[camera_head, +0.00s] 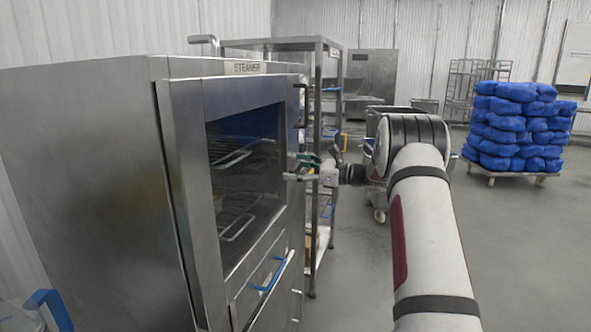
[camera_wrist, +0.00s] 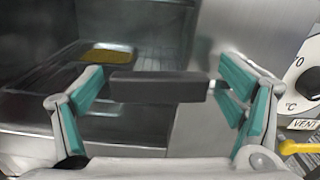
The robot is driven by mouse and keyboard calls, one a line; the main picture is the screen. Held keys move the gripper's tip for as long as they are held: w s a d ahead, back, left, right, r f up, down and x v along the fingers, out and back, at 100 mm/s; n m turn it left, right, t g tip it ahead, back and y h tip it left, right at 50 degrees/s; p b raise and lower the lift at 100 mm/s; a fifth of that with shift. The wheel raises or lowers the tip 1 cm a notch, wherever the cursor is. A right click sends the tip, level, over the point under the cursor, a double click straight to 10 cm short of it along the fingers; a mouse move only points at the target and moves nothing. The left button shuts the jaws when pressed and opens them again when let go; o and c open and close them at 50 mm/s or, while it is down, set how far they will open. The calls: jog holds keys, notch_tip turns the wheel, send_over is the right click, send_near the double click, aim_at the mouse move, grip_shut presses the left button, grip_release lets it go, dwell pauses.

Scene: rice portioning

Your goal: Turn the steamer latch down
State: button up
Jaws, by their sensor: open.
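The steel steamer (camera_head: 90,180) fills the left of the head view. Its windowed door (camera_head: 188,170) faces my arm. In the wrist view a dark horizontal bar, which looks like the latch (camera_wrist: 158,87), spans the space between my fingers. My gripper (camera_head: 302,167) is open at the door's right edge, with teal finger pads at both ends of the bar in the wrist view (camera_wrist: 162,92). Whether the pads touch the bar is unclear. In the head view the gripper covers this spot, so the latch is hard to make out there.
A control dial (camera_wrist: 309,82) and a yellow lever (camera_wrist: 300,147) are close right of my fingers. A steel shelf rack (camera_head: 318,150) stands behind.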

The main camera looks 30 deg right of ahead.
aim_at(294, 183)
jog(key=c, duration=1.7)
jog(key=shift+w+d+f+n+b, duration=0.1)
jog(key=shift+f+n+b, duration=0.55)
jog(key=shift+b, duration=0.15)
jog(key=shift+w+d+f+n+b, duration=0.1)
jog(key=shift+f+n+b, duration=0.55)
jog(key=shift+b, duration=0.15)
jog(key=shift+c, duration=0.2)
jog(key=f+n+b, duration=0.1)
jog(key=n+b, duration=0.1)
jog(key=w+d+f+n+b, duration=0.1)
jog(key=f+n+b, duration=0.1)
jog(key=b, duration=0.1)
jog(key=d+f+n+b, duration=0.1)
jog(key=n+b, duration=0.1)
jog(key=shift+w+f, duration=0.15)
jog(key=shift+w, duration=0.2)
jog(key=n+b, duration=0.1)
jog(key=w+d+f+n+b, duration=0.1)
jog(key=n+b, duration=0.1)
jog(key=shift+d+f, duration=0.15)
jog(key=shift+d, duration=0.15)
jog(key=d+n+b, duration=0.1)
jog(key=w+d+n+b, duration=0.1)
jog(key=n+b, duration=0.1)
jog(key=shift+w+f, duration=0.25)
jog(key=shift+f, duration=0.1)
jog(key=shift+w+d+n+b, duration=0.6)
jog(key=shift+n+b, duration=0.25)
jog(key=shift+n, duration=0.25)
